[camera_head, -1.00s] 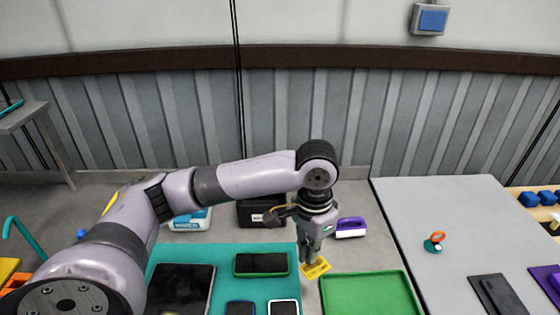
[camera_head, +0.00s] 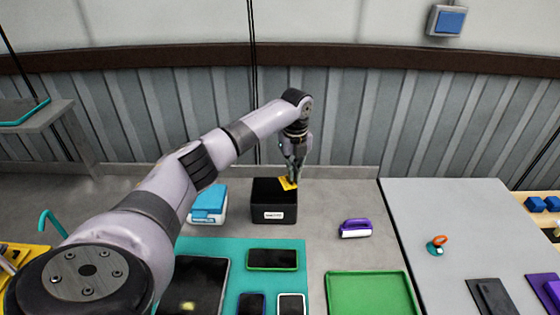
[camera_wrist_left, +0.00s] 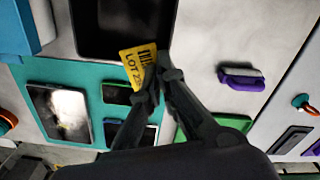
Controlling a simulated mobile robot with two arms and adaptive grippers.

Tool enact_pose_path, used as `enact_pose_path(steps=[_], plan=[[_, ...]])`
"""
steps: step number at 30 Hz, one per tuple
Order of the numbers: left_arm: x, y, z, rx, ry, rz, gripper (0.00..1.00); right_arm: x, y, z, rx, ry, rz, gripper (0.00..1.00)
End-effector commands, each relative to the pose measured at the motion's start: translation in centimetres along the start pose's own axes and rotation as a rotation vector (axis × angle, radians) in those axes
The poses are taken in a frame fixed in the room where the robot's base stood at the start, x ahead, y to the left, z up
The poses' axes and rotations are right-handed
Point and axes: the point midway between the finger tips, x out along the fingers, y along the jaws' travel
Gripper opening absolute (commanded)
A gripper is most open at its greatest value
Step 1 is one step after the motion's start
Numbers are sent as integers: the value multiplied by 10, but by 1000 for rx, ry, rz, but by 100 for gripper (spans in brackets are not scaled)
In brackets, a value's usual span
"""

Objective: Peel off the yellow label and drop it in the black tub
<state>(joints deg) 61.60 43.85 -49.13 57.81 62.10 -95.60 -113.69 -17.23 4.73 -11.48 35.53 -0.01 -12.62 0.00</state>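The yellow label (camera_head: 288,184) is held by my left gripper (camera_head: 293,180) over the back right part of the black tub (camera_head: 274,203). In the left wrist view the label (camera_wrist_left: 137,66) shows dark print reading "LOT" and sits at the fingertips of the left gripper (camera_wrist_left: 164,72). The fingers are closed together on its edge. My right gripper is not in view.
A blue and white box (camera_head: 208,203) stands left of the tub. A teal mat (camera_head: 235,258) with several phones and a tablet lies in front. A purple-handled brush (camera_head: 355,228) and a green tray (camera_head: 372,294) are to the right.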

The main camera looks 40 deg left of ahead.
Motion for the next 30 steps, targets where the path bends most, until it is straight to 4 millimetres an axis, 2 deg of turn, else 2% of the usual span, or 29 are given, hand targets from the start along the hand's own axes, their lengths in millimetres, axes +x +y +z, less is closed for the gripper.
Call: enact_pose_path(steps=[3, 6, 13, 30], plan=[[-1, 12, 22, 156, 0, -1, 0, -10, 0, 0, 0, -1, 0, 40], [1, 20, 33, 261, 0, -3, 0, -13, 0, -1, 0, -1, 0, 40], [7, 27, 42, 362, 0, -5, 0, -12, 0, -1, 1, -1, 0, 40], [61, 27, 42, 364, -1, -6, 0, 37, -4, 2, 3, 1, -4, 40]])
